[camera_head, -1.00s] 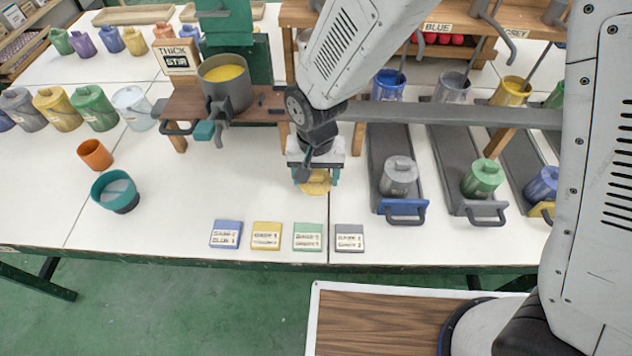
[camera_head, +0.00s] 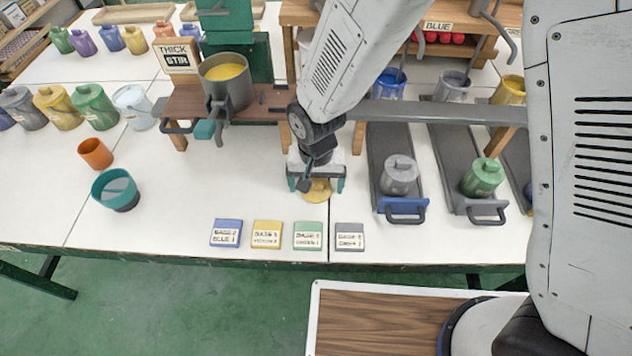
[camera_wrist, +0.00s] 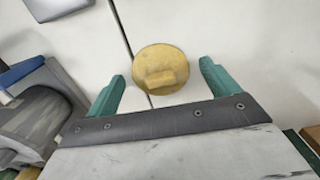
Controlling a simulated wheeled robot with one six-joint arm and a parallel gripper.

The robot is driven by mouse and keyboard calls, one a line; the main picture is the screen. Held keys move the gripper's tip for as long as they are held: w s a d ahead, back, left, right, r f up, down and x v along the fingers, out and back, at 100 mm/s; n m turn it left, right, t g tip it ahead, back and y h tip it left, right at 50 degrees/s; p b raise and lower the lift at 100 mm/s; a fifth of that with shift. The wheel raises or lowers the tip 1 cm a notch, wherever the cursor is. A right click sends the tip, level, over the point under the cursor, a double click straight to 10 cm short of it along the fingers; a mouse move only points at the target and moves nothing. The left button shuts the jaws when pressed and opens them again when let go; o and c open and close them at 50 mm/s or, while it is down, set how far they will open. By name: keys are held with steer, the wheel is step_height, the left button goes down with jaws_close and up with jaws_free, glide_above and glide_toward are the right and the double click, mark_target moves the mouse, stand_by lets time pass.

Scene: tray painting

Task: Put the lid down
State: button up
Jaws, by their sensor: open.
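The round yellow lid (camera_head: 317,192) lies flat on the white table, below my gripper in the head view. In the wrist view the lid (camera_wrist: 160,69) shows its block-shaped knob facing up. My gripper (camera_head: 316,186) is open, and its green fingers (camera_wrist: 162,85) are spread wide on either side of the lid's near edge. The fingers do not touch the lid in the wrist view. The pot with yellow paint (camera_head: 228,97) stands uncovered on the brown stand at the back left.
Several label cards, such as the yellow card (camera_head: 267,235), lie along the table's front edge. A grey lidded can (camera_head: 399,175) stands on a rail to the right. A teal cup (camera_head: 115,190) and an orange cup (camera_head: 96,153) stand left. The table between cups and gripper is clear.

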mark_target(318, 184)
step_height(318, 184, up, 12)
stand_by(0.4)
steer(key=shift+r, duration=0.1)
steer(key=s+d+r, duration=0.2)
steer(key=d+r, duration=1.1)
steer(key=d, duration=0.4)
steer(key=s+d+r+t, duration=0.1)
steer(key=s+d+r, duration=0.4)
steer(key=s+d, duration=0.7)
steer(key=shift+s+d+m, duration=0.3)
steer(key=shift+s+d, duration=0.1)
steer(key=shift+d, duration=0.35)
